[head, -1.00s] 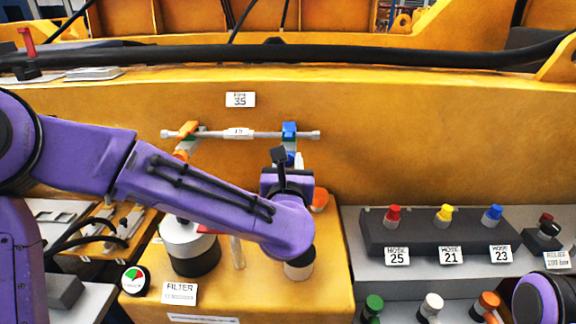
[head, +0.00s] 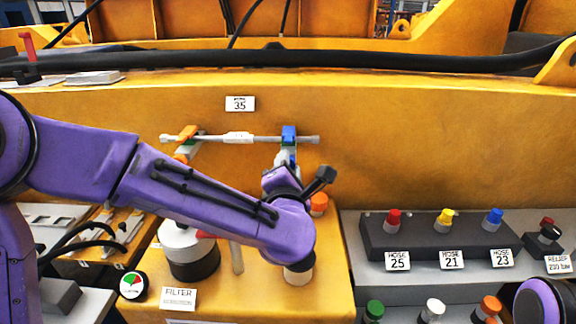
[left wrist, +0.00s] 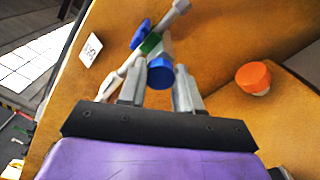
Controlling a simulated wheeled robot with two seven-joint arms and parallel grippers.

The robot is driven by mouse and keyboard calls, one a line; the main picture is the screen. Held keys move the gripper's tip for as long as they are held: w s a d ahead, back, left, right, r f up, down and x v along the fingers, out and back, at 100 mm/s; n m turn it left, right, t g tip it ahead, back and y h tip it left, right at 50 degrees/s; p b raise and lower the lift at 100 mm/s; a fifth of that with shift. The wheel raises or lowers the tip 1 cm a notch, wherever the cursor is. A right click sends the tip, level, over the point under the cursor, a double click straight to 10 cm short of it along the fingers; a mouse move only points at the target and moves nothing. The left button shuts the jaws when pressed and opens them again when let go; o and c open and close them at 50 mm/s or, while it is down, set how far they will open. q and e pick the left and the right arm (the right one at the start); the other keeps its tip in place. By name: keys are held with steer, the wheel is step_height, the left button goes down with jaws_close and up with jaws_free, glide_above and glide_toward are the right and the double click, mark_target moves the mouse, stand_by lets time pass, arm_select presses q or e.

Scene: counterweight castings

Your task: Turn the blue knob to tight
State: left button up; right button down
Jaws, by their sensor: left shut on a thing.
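The blue knob (left wrist: 160,73) sits between the two grey fingers of my left gripper (left wrist: 160,80) in the left wrist view. The gripper is shut on it. In the head view my left gripper (head: 285,160) is just below the blue lever (head: 289,134) on the pipe, and the knob is largely hidden by my wrist. The blue lever also shows beyond the knob in the left wrist view (left wrist: 141,33), beside a green part. I cannot read any tight mark. My right gripper is not in view.
A grey pipe (head: 262,138) runs along the yellow casting, with an orange lever (head: 187,133) at its left. An orange cap (head: 319,203) stands close right of my wrist. A white-topped filter (head: 187,243) is below my forearm. A dark block with coloured caps (head: 440,240) is at the right.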

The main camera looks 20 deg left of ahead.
arm_select(q)
steer(key=shift+m+p, duration=1.2)
steer(key=shift+m, duration=2.5)
steer(key=o, duration=1)
steer(key=shift+o, duration=0.2)
steer(key=shift+s+f, duration=0.1)
steer(key=b+v, duration=0.2)
steer(key=v, duration=0.8)
steer(key=shift+s, duration=0.15)
